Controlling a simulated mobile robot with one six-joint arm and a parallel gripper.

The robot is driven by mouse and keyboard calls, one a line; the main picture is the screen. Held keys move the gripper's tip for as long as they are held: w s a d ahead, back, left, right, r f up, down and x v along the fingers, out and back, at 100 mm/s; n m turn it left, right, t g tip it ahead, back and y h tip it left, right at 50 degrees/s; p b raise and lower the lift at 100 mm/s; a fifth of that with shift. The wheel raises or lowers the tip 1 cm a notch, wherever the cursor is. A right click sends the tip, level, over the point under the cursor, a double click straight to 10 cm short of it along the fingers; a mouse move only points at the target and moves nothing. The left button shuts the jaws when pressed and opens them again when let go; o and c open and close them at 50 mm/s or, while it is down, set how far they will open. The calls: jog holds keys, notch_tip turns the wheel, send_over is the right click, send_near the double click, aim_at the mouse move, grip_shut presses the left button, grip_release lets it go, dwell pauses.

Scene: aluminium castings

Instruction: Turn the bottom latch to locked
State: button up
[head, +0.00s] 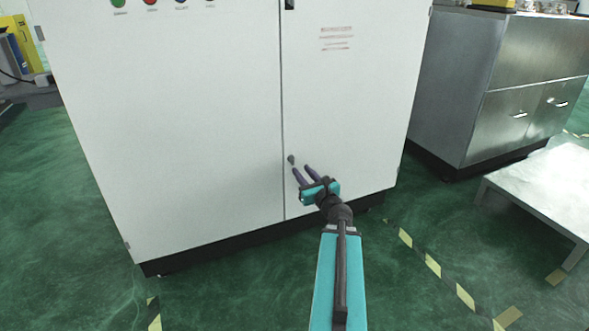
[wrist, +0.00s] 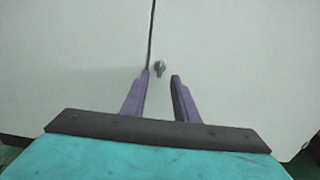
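The bottom latch (head: 291,159) is a small dark knob low on the right door of a white cabinet (head: 180,110), just right of the seam between the doors. It also shows in the wrist view (wrist: 160,68), just beyond my fingertips and between their lines. Its exact turn angle is too small to tell. My gripper (head: 301,169) is open, with its two purple fingers pointing at the door just below and right of the latch. In the wrist view the gap between the fingers (wrist: 160,77) looks empty.
A dark handle or latch (head: 289,4) shows higher on the seam, cut by the picture's top edge. A steel cabinet (head: 530,85) and a low metal platform (head: 545,190) stand at the right. Green floor with striped tape (head: 433,265) lies in front.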

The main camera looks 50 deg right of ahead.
aim_at(293, 161)
jog(key=shift+b+x, duration=1.55)
jog(key=shift+x, duration=1.9)
grip_shut()
jog(key=shift+s, duration=0.1)
